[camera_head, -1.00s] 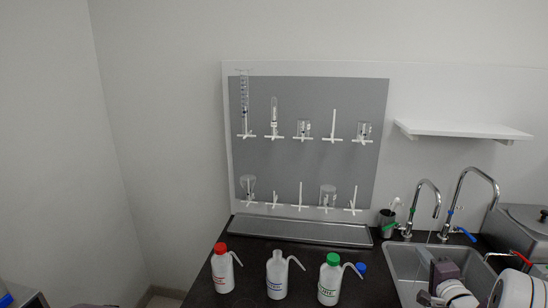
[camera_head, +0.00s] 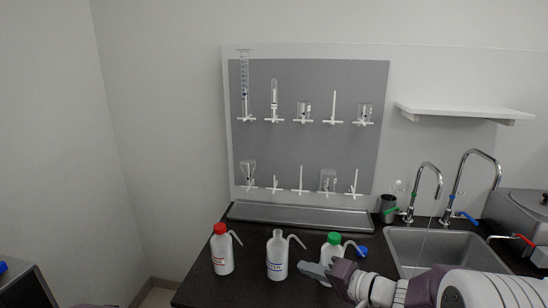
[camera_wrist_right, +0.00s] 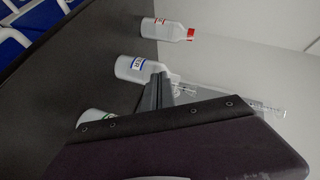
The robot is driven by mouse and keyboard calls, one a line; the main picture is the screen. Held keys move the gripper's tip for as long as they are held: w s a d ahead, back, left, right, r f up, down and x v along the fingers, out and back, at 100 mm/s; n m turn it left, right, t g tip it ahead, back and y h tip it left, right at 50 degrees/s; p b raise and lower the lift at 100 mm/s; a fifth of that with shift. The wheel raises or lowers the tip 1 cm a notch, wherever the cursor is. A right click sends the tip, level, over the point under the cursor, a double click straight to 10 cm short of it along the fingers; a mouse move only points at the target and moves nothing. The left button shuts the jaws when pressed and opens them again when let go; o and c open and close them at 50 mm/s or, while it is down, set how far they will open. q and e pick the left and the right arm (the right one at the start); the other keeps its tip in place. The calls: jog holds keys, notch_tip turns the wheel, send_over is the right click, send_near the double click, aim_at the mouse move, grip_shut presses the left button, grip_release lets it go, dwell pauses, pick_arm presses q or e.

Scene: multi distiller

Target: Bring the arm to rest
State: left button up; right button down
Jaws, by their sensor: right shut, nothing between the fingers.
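My right arm comes in from the lower right in the head view. Its gripper (camera_head: 312,269) is shut and empty, pointing left over the black counter (camera_head: 205,290). It covers the lower part of the green-capped wash bottle (camera_head: 333,246). In the right wrist view the closed fingers (camera_wrist_right: 158,88) show in front of the white bottle (camera_wrist_right: 131,68), with nothing held. My left gripper is not in view.
A red-capped bottle (camera_head: 222,252) and a white-capped bottle (camera_head: 277,258) stand left of the gripper. A sink (camera_head: 395,250) with taps lies to the right. A pegboard (camera_head: 310,145) holds glassware behind.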

jog(key=s+a+f+n+g+h+b, duration=0.1)
jog(key=s+a+f+n+g+h, duration=0.2)
jog(key=s+f, duration=0.5)
jog(key=s+a+f+n+g+b, duration=0.1)
jog(key=s+f+n+g+b, duration=0.1)
jog(key=s+f+g, duration=0.6)
jog(key=s+d+f+t+h, duration=0.1)
jog(key=s+d+f+h, duration=0.2)
jog(key=d, duration=0.4)
jog(key=s+d+f+t+h, duration=0.1)
jog(key=s+d+h, duration=0.1)
jog(key=d+h, duration=0.3)
pick_arm(q)
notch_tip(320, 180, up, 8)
jog(key=p, duration=1.2)
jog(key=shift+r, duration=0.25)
pick_arm(e)
notch_tip(320, 180, up, 13)
jog(key=d, duration=0.1)
jog(key=shift+f+m+y, duration=0.2)
jog(key=shift+m+y, duration=0.1)
jog(key=shift+m, duration=0.1)
